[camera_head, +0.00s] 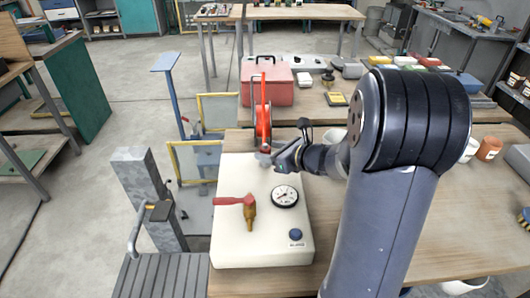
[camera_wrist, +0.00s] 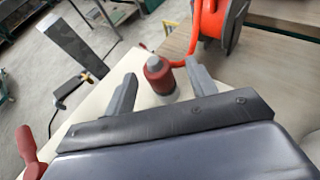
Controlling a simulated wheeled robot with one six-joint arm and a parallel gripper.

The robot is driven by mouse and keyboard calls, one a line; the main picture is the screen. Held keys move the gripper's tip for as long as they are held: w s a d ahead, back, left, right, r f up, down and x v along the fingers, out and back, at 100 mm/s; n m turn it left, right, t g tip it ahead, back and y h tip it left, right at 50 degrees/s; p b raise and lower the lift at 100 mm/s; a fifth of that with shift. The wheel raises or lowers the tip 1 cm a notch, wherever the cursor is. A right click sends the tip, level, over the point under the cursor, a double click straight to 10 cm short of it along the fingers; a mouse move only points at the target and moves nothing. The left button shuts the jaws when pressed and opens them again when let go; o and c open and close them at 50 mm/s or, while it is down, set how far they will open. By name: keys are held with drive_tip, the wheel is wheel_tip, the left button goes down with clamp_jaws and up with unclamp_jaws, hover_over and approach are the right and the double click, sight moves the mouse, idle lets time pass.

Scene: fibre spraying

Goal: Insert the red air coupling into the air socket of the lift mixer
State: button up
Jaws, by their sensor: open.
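The red air coupling (camera_wrist: 158,75) is a short red cylinder with grey ends, between the two fingers of my gripper (camera_wrist: 160,70) in the wrist view. The fingers are apart, with gaps visible to the coupling. A red hose runs beside it from the reel. In the head view my gripper (camera_head: 274,160) is at the back edge of a cream box (camera_head: 240,182), with a gauge (camera_head: 285,196), a red-handled brass valve (camera_head: 248,212) and a blue button (camera_head: 296,235). The coupling is mostly hidden there. I cannot make out the air socket.
A red hose reel (camera_head: 263,112) stands just behind the cream box and also shows in the wrist view (camera_wrist: 215,20). A red toolbox (camera_head: 267,84) is further back. A grey post (camera_head: 148,195) stands left of the box. Tabletop right of my arm is partly clear.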

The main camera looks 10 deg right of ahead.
sight(261, 150)
drive_tip(key=x, duration=0.4)
drive_tip(key=shift+s, duration=0.1)
drive_tip(key=shift+c, duration=0.3)
drive_tip(key=c, duration=1)
